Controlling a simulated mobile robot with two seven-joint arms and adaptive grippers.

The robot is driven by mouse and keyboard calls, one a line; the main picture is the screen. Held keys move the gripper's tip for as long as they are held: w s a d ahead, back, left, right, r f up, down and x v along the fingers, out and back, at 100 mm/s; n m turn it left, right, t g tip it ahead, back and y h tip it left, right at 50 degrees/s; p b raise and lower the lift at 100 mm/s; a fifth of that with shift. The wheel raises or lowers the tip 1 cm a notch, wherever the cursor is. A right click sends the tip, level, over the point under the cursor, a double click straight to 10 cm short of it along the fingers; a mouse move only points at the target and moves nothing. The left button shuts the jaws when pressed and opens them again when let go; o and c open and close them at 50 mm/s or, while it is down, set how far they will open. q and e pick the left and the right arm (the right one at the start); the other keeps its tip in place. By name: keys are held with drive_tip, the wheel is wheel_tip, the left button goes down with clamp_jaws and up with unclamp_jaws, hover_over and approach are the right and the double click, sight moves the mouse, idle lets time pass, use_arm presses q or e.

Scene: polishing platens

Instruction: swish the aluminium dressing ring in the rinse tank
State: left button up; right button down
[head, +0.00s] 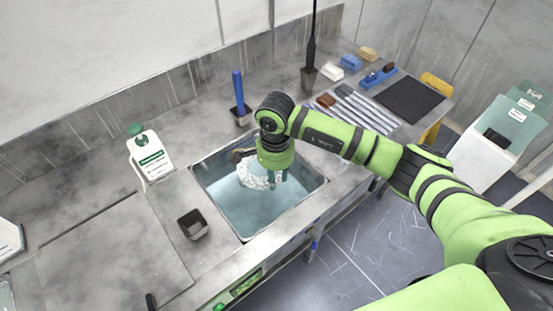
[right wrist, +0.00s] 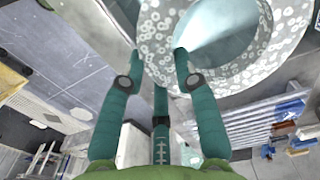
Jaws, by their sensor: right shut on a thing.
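The aluminium dressing ring (head: 256,177) is pale, with a pattern of small round spots. My right gripper (head: 276,178) is over the rinse tank (head: 242,233) and shut on the ring's rim. In the right wrist view the gripper's green fingers (right wrist: 159,62) pinch the rim of the ring (right wrist: 153,27), which is tilted and fills the top of the picture. The tank is a steel basin of pale blue-green water, sunk in the bench. The ring is inside the tank's outline; I cannot tell how deep it sits in the water. My left gripper is not in view.
A white bottle with a green top (head: 150,157) stands left of the tank, and a small dark cup (head: 193,224) stands by its left rim. A blue-handled brush (head: 239,95) stands behind. Several bars (head: 352,105) and a dark mat (head: 411,101) lie to the right.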

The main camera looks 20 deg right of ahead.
drive_tip(key=shift+s+a+f+m+p, duration=0.15)
drive_tip(key=shift+m+p, duration=0.25)
drive_tip(key=shift+m, duration=0.2)
drive_tip(key=shift+s+a+m+p, duration=0.1)
drive_tip(key=shift+m+p, duration=0.25)
drive_tip(key=shift+m, duration=0.25)
drive_tip(key=shift+f+m, duration=0.25)
drive_tip(key=shift+m, duration=0.05)
drive_tip(key=shift+d+f, duration=0.1)
drive_tip(key=shift+f, duration=0.1)
drive_tip(key=shift+f+b, duration=0.9)
drive_tip(key=shift+f, duration=0.3)
use_arm(q)
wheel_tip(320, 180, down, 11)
drive_tip(key=b, duration=1.2)
use_arm(e)
drive_tip(key=shift+w+f, duration=0.1)
drive_tip(key=shift+f, duration=6.65)
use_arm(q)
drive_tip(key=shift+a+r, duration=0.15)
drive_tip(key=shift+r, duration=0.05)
use_arm(e)
drive_tip(key=shift+r, duration=0.15)
